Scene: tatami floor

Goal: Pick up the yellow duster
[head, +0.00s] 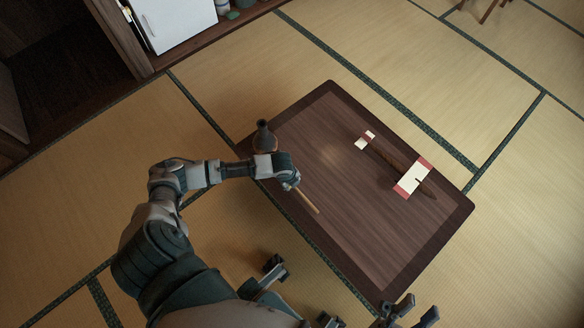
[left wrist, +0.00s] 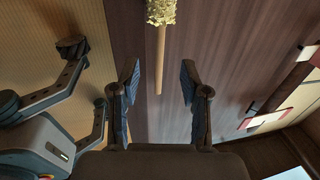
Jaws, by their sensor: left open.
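The yellow duster (left wrist: 161,12) lies on the brown table, its fluffy head at the top edge of the left wrist view and its wooden handle (left wrist: 161,60) running down. In the head view only the handle (head: 306,202) shows; its head is hidden under my left arm. My left gripper (head: 292,184) is over the table at the handle. In the left wrist view its fingers (left wrist: 159,82) are apart, with the handle's end between them in the picture; the height gap cannot be told. My right gripper (head: 416,309) is open and empty at the table's lower corner.
The low table (head: 350,245) stands on tatami. A dark vase (head: 264,135) stands close beside my left wrist at the table's edge. The table's middle is clear.

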